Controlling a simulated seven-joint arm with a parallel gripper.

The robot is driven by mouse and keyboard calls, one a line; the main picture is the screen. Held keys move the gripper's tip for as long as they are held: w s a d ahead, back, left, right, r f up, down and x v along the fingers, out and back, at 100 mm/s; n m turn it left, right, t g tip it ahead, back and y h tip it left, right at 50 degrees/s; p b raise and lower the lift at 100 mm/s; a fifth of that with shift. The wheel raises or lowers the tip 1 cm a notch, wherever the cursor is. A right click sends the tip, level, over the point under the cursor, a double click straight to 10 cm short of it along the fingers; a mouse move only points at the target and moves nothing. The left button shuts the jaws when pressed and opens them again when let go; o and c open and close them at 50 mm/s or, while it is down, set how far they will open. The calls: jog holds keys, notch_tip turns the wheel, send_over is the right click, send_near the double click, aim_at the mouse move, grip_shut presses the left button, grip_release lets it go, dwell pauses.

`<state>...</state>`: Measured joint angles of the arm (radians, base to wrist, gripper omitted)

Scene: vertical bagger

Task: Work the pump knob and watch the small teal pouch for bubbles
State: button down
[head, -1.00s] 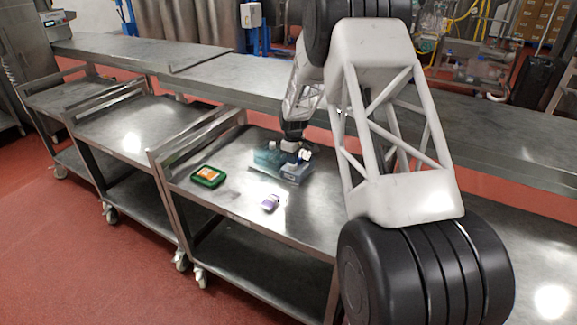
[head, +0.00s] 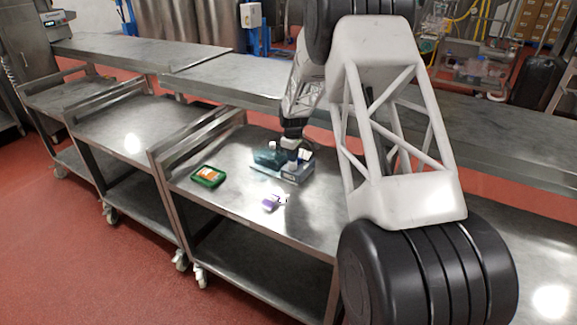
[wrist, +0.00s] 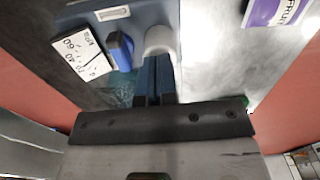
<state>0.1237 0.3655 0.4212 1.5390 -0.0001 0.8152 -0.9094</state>
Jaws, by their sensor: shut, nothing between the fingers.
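The tester stands on the steel cart, with a translucent teal tank (head: 266,156) on a blue-grey base (head: 290,178). In the wrist view, a pale round knob (wrist: 160,38) stands right ahead of my fingertips. My gripper (wrist: 154,62) is shut and empty, with its tips at the knob's near edge; I cannot tell whether they touch. In the head view, my gripper (head: 291,146) is low over the tester. Teal stuff (wrist: 122,90) shows left of the fingers in the wrist view. I cannot make out the small teal pouch or any bubbles.
A white scale plate (wrist: 82,56) with numbers and a blue part (wrist: 120,50) sit left of the knob. A purple-and-white packet (head: 272,203) lies in front of the tester. A green tray (head: 208,184) with an orange label lies left. The cart's front is clear.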

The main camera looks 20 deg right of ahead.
jog(key=shift+f, duration=1)
dwell(0.5)
jog(key=shift+r, duration=1.15)
